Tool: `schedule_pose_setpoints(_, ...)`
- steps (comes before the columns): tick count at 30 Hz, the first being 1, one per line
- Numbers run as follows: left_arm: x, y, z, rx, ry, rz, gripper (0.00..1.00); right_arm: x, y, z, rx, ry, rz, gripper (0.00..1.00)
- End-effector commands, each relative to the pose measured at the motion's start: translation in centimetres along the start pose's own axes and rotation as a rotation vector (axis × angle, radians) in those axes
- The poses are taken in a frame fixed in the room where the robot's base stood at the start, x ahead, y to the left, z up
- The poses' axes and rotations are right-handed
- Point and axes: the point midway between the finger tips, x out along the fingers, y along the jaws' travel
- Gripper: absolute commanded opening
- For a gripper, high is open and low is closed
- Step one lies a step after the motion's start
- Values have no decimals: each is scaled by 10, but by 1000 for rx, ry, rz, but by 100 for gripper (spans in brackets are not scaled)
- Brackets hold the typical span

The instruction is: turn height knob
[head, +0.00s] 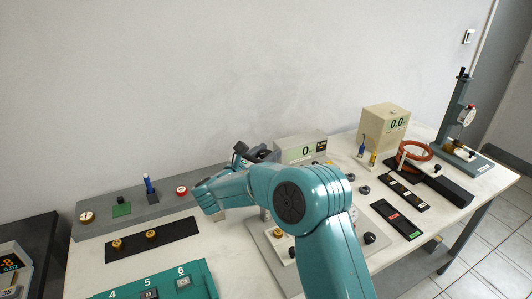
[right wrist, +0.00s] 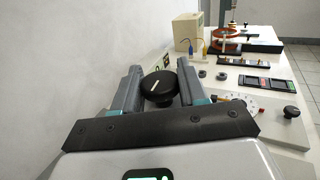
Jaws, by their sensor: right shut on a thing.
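A round black knob (right wrist: 158,88) with a white pointer line sits between the fingers of my right gripper in the right wrist view. My right gripper (right wrist: 159,72) is shut on this knob, one finger on each side of it. In the head view my right gripper (head: 256,153) is at the back of the bench, left of the grey box with a "0" display (head: 300,149). My teal right arm crosses in front of it, and I cannot make out the knob there. My left gripper is not in view.
A long grey block (head: 140,209) with a red button and a blue peg lies at the left. A wall runs close behind.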

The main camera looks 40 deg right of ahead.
Motion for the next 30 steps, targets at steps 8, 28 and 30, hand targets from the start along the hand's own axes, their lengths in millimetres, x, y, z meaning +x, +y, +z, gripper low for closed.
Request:
schedule_pose_setpoints(8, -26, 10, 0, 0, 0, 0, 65, -1, 2, 5, 1, -1, -257, 12)
schedule_pose_setpoints(28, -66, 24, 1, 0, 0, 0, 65, 0, 0, 3, 2, -3, -589, 12)
schedule_pose_setpoints(30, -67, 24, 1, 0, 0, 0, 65, 0, 0, 2, 3, -3, -603, 12)
